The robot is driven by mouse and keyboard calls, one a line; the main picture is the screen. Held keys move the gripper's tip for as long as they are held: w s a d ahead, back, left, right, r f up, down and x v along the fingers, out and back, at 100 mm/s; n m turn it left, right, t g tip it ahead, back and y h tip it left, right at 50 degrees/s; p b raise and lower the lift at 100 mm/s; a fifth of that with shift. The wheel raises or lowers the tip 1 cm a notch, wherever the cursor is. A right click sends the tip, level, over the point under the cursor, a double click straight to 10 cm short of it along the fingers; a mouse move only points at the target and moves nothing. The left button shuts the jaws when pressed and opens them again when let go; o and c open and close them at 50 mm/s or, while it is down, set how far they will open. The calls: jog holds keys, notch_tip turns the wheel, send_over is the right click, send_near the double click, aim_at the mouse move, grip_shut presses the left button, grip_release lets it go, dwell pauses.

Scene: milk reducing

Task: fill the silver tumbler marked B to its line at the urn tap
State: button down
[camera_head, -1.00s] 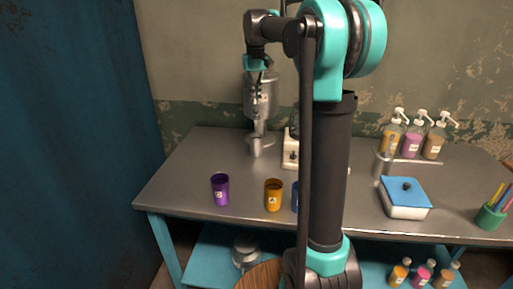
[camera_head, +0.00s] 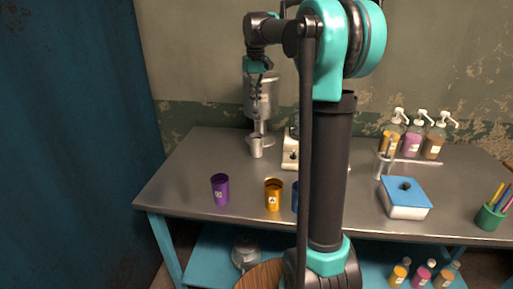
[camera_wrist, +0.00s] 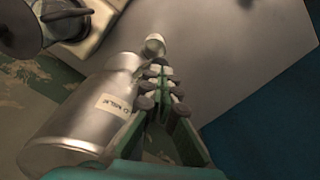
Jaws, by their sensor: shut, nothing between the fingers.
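The silver tumbler (camera_head: 257,147) stands upright on the table just in front of the urn's base; its mark, line and contents cannot be made out. The metal urn (camera_head: 263,84) stands at the back left of the table. In the wrist view the urn (camera_wrist: 85,115) lies along the left with a label ending in "MILK". A small pale round thing, likely the tumbler (camera_wrist: 154,44), shows beyond my fingertips there. My gripper (camera_head: 258,98) is shut and empty in front of the urn, above the tumbler. Its fingers (camera_wrist: 160,78) are beside the urn body; contact and the tap are unclear.
A purple cup (camera_head: 220,190), an orange cup (camera_head: 273,195) and a partly hidden blue cup (camera_head: 295,197) stand near the front edge. A cream device (camera_head: 290,150) sits right of the tumbler. Pump bottles (camera_head: 412,143) and a blue-lidded box (camera_head: 405,192) are farther right.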

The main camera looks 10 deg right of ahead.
jog(key=shift+f, duration=1.4)
dwell(6.6)
